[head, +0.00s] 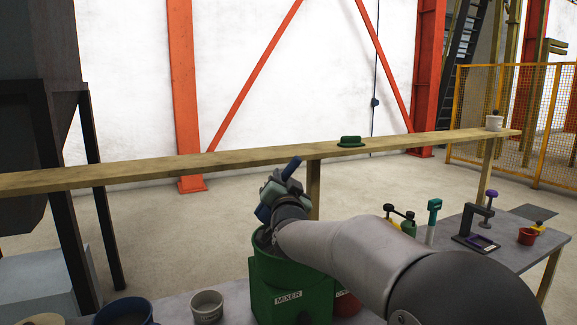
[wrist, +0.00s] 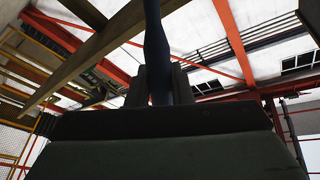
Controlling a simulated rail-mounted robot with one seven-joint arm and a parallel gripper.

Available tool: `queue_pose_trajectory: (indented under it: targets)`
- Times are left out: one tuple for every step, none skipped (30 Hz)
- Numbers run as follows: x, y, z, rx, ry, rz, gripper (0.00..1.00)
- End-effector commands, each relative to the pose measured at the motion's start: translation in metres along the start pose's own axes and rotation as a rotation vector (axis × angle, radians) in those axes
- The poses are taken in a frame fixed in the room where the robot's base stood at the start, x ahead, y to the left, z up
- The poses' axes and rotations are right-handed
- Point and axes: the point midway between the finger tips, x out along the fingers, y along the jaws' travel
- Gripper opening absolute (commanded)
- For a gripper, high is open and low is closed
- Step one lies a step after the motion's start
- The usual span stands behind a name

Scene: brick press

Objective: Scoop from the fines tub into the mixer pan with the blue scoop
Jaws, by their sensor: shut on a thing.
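My gripper (head: 279,190) is above the green mixer (head: 290,275) in the head view, shut on the blue scoop (head: 292,167). One blue end of the scoop sticks out at the upper right of the fingers, another blue part at the lower left. The scoop's bowl and any load in it cannot be made out. In the wrist view the scoop's dark blue shaft (wrist: 157,50) stands between the fingers (wrist: 159,85), against the roof. The mixer's inside is mostly hidden by my arm. I cannot tell which container is the fines tub.
A dark blue tub (head: 124,322) and a pale cup (head: 207,306) stand left of the mixer; a red container (head: 346,304) is partly hidden at its right. Hand tools and a small red bowl (head: 527,236) lie right. A wooden beam (head: 230,158) runs behind, bearing a green hat (head: 350,141).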

Motion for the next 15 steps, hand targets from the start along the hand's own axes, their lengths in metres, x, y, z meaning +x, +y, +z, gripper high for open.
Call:
queue_pose_trajectory:
  targets:
    - [0.003,-0.006,-0.004,-0.021,-0.011,0.0,0.0]
    - [0.003,-0.007,-0.004,-0.034,-0.017,0.0,0.0]
    - [0.004,-0.009,-0.003,-0.051,-0.025,0.0,0.0]
    - [0.004,-0.01,-0.002,-0.064,-0.03,0.0,0.0]
    - [0.005,-0.011,-0.002,-0.076,-0.036,-0.001,0.0]
    - [0.006,-0.013,-0.001,-0.092,-0.044,-0.001,0.0]
    - [0.006,-0.014,0.0,-0.105,-0.05,-0.001,0.0]
    - [0.007,-0.015,0.001,-0.117,-0.056,0.0,0.0]
    - [0.007,-0.017,0.007,-0.158,-0.075,-0.001,0.0]
    - [0.008,-0.019,0.012,-0.198,-0.094,-0.002,0.0]
    - [0.009,-0.022,0.015,-0.237,-0.111,-0.003,0.0]
    - [0.011,-0.025,0.018,-0.288,-0.135,-0.002,0.0]
    - [0.012,-0.028,0.022,-0.325,-0.152,-0.003,0.0]
    - [0.013,-0.03,0.025,-0.36,-0.169,-0.002,0.0]
    - [0.014,-0.032,0.029,-0.406,-0.19,-0.002,0.0]
